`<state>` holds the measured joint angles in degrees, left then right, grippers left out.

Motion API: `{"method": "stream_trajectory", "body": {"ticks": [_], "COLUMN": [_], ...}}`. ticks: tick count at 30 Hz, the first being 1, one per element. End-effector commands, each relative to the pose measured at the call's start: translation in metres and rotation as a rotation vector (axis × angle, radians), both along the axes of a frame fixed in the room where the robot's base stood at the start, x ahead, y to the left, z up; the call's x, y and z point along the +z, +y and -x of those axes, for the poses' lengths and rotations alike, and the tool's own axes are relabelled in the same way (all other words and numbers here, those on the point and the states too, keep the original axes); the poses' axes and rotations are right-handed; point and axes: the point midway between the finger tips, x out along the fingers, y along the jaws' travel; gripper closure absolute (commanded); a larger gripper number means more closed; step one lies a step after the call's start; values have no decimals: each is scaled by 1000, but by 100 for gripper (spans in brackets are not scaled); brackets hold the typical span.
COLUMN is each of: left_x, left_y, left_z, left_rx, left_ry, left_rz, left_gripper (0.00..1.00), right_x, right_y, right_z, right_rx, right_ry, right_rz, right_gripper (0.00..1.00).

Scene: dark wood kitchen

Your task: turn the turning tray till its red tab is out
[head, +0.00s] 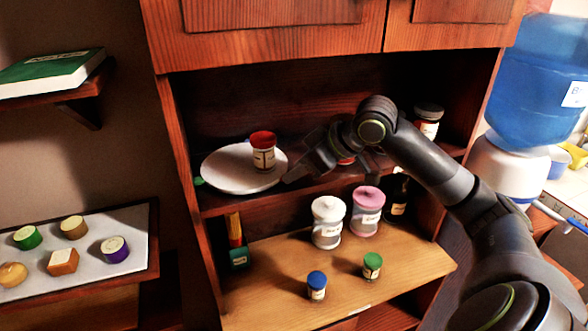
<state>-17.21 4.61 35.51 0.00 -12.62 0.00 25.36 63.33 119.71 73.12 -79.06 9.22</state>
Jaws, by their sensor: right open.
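The turning tray (225,170) is a white round disc on the upper shelf of the wooden cabinet. A jar with a red lid (263,150) stands upright on its right part. A small green piece (198,181) shows at the tray's left edge; I cannot tell whether it belongs to the tray. I see no red tab. My right gripper (300,171) is open at the tray's right edge, its fingers pointing left and down; whether it touches the tray I cannot tell. A bit of red (346,161) shows behind my right gripper, mostly hidden. My left gripper is out of view.
A dark-lidded jar (428,120) stands at the shelf's right end. Below are a white canister (328,220), a pink canister (367,210), a dark bottle (398,198) and small blue- and green-capped jars. A side tray (130,225) at left holds several small items.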

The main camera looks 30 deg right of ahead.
Motion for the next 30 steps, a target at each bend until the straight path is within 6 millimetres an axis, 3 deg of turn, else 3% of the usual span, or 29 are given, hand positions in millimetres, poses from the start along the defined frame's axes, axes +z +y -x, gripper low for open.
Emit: {"method": "stream_trajectory", "body": {"ticks": [9, 19, 29, 30], "left_x": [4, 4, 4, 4], "left_y": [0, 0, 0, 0], "left_z": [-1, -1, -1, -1], "left_rx": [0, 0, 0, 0], "left_ry": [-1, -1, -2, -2], "left_rz": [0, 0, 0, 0], "left_gripper": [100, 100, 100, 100], "right_x": [-13, -14, -14, -14], "right_y": [7, 7, 7, 7], "right_z": [-11, -12, -12, -12], "right_rx": [1, 0, 0, 0], "right_ry": [2, 2, 2, 2], "right_rz": [-1, 1, 1, 1], "right_gripper": [58, 58, 100, 100]}}
